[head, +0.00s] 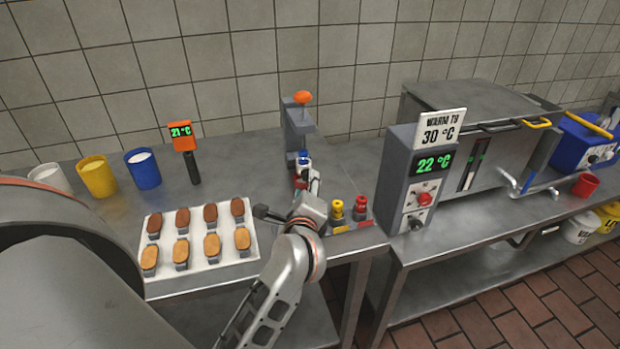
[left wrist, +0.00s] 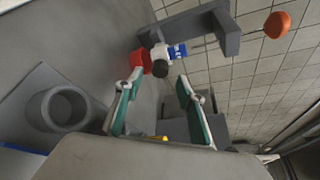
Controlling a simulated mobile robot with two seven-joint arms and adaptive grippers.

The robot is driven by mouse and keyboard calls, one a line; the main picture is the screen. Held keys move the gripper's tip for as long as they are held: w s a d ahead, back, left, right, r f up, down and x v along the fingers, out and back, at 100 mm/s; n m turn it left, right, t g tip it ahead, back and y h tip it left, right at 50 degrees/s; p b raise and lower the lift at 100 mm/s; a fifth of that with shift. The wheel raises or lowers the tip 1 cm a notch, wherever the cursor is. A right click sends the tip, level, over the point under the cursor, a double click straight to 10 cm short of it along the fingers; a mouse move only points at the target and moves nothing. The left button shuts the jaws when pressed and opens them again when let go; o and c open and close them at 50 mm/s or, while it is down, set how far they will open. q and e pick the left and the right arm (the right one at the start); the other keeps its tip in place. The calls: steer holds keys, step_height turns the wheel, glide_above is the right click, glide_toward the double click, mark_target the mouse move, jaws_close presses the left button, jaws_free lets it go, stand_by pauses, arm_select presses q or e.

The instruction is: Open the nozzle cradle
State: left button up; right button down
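A grey upright stand (head: 297,128) with an orange ball knob (head: 303,97) rises at the table's back edge. In the left wrist view it appears as a grey bracket (left wrist: 228,28), with the orange knob (left wrist: 277,25) beyond it. A white nozzle piece with a blue band (left wrist: 178,51) and dark tip sits by the bracket, beside a red part (left wrist: 146,62). I cannot identify the cradle's latch. My right gripper is not shown.
A tray (head: 252,232) of several oval pastries lies left of the arm. White, yellow (head: 97,177) and blue (head: 143,169) cups stand behind it. Yellow (head: 338,210) and red (head: 361,207) pieces stand right of the gripper. A control box (head: 408,170) stands further right.

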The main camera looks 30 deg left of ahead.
mark_target(307, 177)
arm_select(q)
steer(key=shift+x, duration=1.95)
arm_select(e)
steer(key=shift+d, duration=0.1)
